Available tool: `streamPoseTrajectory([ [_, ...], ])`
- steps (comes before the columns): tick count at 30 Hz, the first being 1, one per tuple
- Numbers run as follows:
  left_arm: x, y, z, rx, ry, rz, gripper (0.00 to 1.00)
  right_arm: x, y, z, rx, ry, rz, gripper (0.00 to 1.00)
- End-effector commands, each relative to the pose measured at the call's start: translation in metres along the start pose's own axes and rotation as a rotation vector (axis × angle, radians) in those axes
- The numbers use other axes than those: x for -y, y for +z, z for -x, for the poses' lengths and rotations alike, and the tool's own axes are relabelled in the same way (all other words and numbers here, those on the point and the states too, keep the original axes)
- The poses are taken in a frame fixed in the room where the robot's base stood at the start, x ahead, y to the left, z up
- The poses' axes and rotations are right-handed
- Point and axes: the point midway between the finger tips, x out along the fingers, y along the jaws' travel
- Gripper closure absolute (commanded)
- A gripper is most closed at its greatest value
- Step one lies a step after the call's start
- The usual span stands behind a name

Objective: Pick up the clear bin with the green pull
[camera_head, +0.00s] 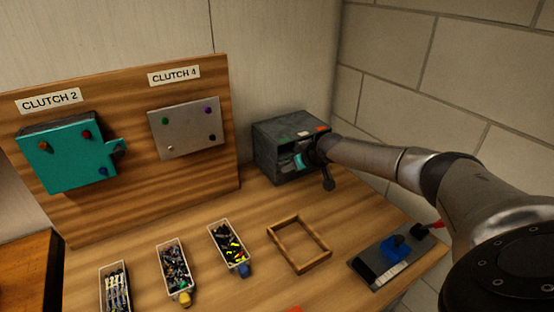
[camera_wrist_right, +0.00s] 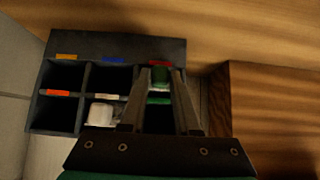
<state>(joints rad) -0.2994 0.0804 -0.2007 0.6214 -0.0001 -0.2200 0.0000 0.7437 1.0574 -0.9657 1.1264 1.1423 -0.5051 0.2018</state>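The grey cubby unit (camera_head: 283,131) stands at the back right of the bench; it also shows in the right wrist view (camera_wrist_right: 150,48). In the wrist view, a small bin with a green pull (camera_wrist_right: 159,77) sits in the upper right compartment, partly hidden by my fingers. My right gripper (camera_wrist_right: 163,74) is at the front of that compartment, its two fingers apart on either side of the green part. Whether they touch it, I cannot tell. In the head view my right gripper (camera_head: 307,157) covers part of the unit's front. My left gripper is not in view.
A white bin (camera_wrist_right: 100,114) sits in a lower compartment. Bins with yellow (camera_head: 184,298) and blue (camera_head: 243,271) pulls, another bin (camera_head: 114,287), a wooden frame (camera_head: 274,239) and a dark tray (camera_head: 366,271) lie on the bench. The clutch board (camera_head: 205,180) stands at left.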

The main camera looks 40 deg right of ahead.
Motion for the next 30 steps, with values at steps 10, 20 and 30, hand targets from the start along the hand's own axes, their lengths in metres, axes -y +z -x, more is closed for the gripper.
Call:
streamPoseTrajectory([
  [10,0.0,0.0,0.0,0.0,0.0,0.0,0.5,-0.0003,0.0003,0.0001,0.001,0.001,0.0,1.0],
  [20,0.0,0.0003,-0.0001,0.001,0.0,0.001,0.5,-0.0004,-0.0002,0.0002,-0.001,0.001,0.0,1.0],
  [30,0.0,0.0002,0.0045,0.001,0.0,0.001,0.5,0.0,-0.0028,0.0027,-0.001,0.0,-0.001,1.0],
])
